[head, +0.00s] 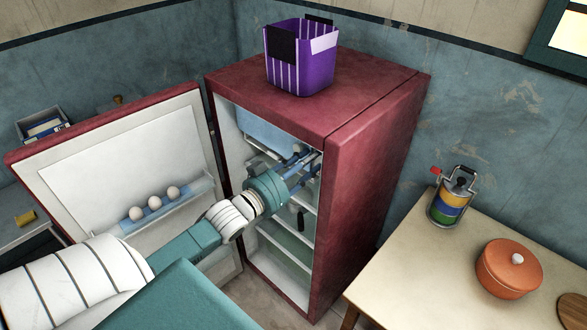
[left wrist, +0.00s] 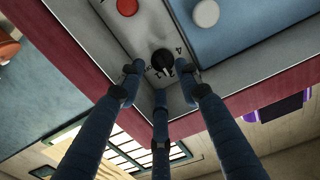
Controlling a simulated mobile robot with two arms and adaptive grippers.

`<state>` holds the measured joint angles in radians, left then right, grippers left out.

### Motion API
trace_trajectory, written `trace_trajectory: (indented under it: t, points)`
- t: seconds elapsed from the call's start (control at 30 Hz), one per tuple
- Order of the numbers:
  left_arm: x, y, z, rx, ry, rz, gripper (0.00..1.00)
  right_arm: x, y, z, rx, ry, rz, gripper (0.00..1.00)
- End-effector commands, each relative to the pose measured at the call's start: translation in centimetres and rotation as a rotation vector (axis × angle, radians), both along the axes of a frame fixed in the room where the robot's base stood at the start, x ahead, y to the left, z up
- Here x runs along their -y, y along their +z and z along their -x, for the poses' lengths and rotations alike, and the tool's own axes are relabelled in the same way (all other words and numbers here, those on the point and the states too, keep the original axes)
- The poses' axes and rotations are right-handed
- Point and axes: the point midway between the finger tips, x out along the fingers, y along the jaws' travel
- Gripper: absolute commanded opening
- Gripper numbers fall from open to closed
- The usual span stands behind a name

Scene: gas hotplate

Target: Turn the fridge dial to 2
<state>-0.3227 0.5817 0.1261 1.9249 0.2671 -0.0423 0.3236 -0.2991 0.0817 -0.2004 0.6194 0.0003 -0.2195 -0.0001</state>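The fridge (head: 370,180) is dark red and its door (head: 110,150) stands open to the left. My left gripper (head: 306,165) reaches into the upper part of the fridge. In the left wrist view the dial (left wrist: 162,59) is a small black knob on a grey panel, with small numerals around it. A 4 shows to its right; the dial's setting is too small to tell. My left gripper (left wrist: 160,80) has its three fingers spread apart, with the tips around and just short of the dial. I cannot tell if any finger touches it. My right gripper is not in view.
A red round button (left wrist: 127,7) and a white round knob (left wrist: 206,13) sit near the dial. A purple basket (head: 300,60) stands on the fridge. Eggs (head: 155,203) sit in the door shelf. A table with an orange pot (head: 508,270) and a striped canister (head: 450,200) stands right.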

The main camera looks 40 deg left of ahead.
Motion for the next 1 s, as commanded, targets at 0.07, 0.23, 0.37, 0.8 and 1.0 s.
trace_trajectory:
  t: [0.07,0.23,0.37,0.8,1.0]
  points:
    - [-0.2,-0.3,2.0,-0.006,0.001,0.001,0.34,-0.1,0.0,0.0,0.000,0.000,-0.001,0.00]
    - [-0.4,-0.2,5.3,-0.005,0.001,0.000,0.34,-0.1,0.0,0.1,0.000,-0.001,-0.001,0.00]
    - [-0.6,-0.2,7.1,-0.004,0.001,0.001,0.34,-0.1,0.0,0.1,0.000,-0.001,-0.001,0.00]
    - [-0.7,0.0,8.4,-0.001,0.001,0.000,0.34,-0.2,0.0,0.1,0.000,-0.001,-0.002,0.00]
    - [-0.7,0.0,8.4,-0.001,0.001,0.000,0.34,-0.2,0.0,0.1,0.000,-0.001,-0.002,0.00]
